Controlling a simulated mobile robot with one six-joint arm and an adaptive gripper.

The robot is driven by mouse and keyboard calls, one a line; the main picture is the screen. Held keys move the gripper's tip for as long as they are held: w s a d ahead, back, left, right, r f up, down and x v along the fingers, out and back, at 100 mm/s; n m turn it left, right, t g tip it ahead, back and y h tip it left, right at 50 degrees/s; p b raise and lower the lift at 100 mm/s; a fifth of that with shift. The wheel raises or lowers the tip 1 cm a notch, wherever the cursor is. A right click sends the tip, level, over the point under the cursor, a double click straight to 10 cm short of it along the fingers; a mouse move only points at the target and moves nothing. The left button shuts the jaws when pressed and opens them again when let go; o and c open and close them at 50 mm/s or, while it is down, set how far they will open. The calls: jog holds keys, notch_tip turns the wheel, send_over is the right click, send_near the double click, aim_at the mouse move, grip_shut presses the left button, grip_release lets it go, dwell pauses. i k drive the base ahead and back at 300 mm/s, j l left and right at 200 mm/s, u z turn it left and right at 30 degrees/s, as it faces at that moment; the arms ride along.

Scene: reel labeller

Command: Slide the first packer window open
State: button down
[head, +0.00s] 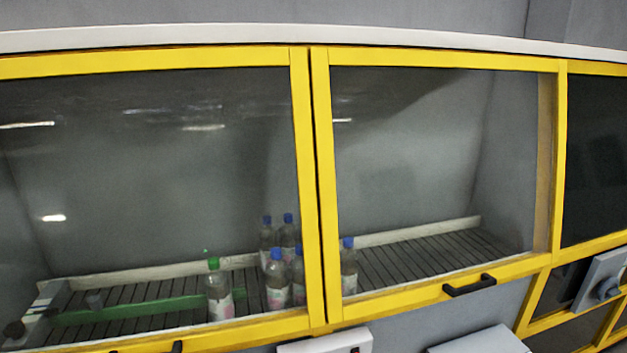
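Two large yellow-framed windows stand side by side in the head view. The left window (150,180) and the right window (420,150) meet at a pair of yellow uprights. Both appear closed over the lit space behind, with light reflections on the panes. The right window has a black bar handle (469,285) on its bottom rail. A dark handle (177,346) of the left window is cut off at the bottom edge. I cannot tell which is the first packer window. My gripper is not in view.
Behind the panes, several bottles (277,280) with blue caps and one with a green cap (219,288) stand on a slatted conveyor (410,255) near a green rail (140,308). A grey panel (600,280) juts out at right. White boxes (480,340) sit below the windows.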

aim_at(295, 57)
jog(key=u, duration=1.45)
jog(key=i+j+u, duration=0.1)
jog(key=j, duration=0.25)
jog(key=i+j+u, duration=0.1)
jog(key=i+j, duration=0.15)
jog(key=j, duration=0.1)
